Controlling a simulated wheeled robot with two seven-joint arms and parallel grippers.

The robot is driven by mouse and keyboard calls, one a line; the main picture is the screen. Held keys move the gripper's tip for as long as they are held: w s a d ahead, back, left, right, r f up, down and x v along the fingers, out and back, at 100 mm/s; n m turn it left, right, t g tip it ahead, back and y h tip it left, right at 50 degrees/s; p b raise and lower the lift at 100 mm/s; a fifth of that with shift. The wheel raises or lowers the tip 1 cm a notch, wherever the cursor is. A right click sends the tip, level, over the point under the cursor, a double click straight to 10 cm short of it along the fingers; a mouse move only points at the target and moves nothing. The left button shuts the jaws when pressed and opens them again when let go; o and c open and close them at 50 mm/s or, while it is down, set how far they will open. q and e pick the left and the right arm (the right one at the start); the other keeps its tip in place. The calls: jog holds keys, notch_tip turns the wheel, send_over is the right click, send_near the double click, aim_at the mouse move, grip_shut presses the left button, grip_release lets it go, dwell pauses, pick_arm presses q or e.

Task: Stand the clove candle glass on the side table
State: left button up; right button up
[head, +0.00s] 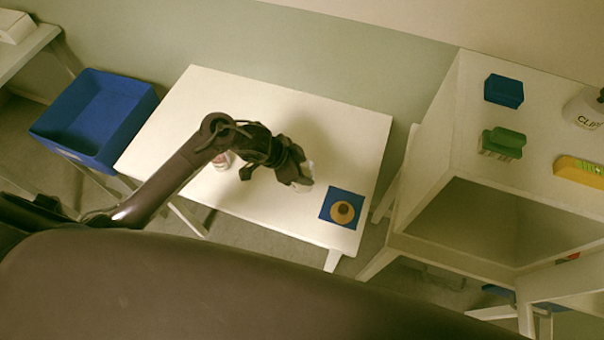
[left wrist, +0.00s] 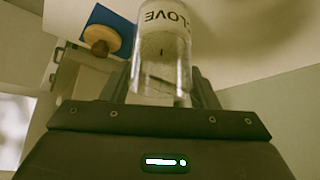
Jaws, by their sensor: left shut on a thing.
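The clove candle glass (left wrist: 163,55) is a clear glass with a white label reading "LOVE" in the left wrist view, its first letter cut off. My left gripper (left wrist: 160,92) is shut on it. In the head view my left gripper (head: 300,182) is over the white side table (head: 285,100), and a small pale part of the glass (head: 308,170) shows at its tip. I cannot tell from these frames whether the glass touches the tabletop. My right gripper is out of view.
A blue square mat (head: 327,210) with a round tan, dark-centred object (head: 342,212) lies near the table's right front corner. A pale jar (head: 222,160) stands partly behind my arm. A blue bin (head: 97,118) is left; a white shelf (head: 450,135) with several items is right.

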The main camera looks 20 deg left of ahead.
pick_arm(q)
jog(key=shift+f, duration=1.7)
jog(key=shift+f, duration=0.1)
jog(key=o, duration=1.5)
jog(key=shift+a+r, duration=0.1)
jog(key=shift+r, duration=0.1)
jog(key=v, duration=1.1)
jog(key=shift+s+a+r, duration=0.15)
jog(key=shift+s+r, duration=0.05)
jog(key=shift+r, duration=0.15)
